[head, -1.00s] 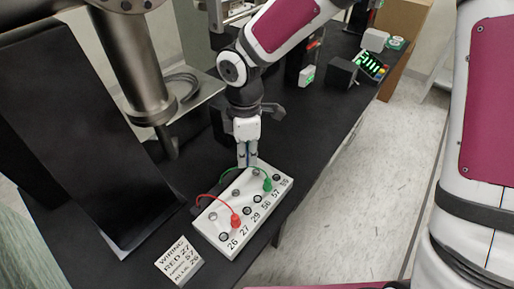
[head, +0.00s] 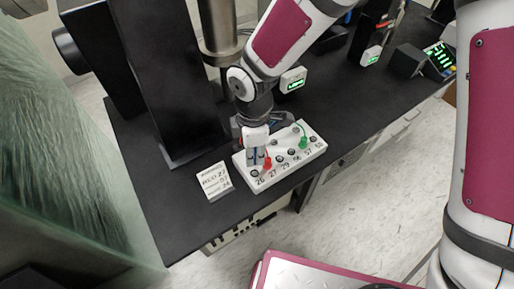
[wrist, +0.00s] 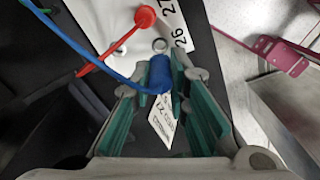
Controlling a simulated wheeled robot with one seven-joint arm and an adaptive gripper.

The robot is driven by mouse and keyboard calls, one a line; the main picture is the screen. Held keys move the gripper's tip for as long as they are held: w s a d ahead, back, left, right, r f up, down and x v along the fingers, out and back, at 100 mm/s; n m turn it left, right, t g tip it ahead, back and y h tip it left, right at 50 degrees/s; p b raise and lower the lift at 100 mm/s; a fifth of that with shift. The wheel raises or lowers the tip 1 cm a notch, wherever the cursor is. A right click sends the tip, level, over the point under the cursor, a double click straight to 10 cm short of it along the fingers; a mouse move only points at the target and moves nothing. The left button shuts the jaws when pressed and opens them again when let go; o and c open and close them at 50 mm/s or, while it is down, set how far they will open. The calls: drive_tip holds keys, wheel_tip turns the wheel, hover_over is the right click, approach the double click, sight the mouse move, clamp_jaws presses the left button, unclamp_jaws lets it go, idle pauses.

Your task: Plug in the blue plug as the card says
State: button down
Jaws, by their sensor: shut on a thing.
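My gripper (wrist: 160,95) is shut on the blue plug (wrist: 159,74); its blue cable runs to the upper left in the wrist view. In the head view my gripper (head: 257,162) is low over the left end of the white socket panel (head: 268,196), by the hole marked 26 (head: 254,173). That hole shows just below the fingers, and the plug appears apart from it. The red plug (head: 267,163) stands in 27 and the green plug (head: 303,142) in 57. The card (head: 215,179) lies left of the panel; its legible numbers include 27, 57 and 26.
The black bench top (head: 300,92) holds a tall black panel (head: 165,80) at left. Small boxes with lit green displays (head: 292,80) stand farther back. The bench's front edge is close to the socket panel.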

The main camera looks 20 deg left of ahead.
sight(255, 163)
drive_tip(key=shift+f+b, duration=0.95)
drive_tip(key=shift+f, duration=1.25)
drive_tip(key=shift+f+b, duration=0.65)
drive_tip(key=shift+f, duration=0.4)
idle(0.4)
drive_tip(key=c, duration=1.5)
unclamp_jaws()
drive_tip(key=shift+o, duration=0.2)
wheel_tip(255, 163, up, 12)
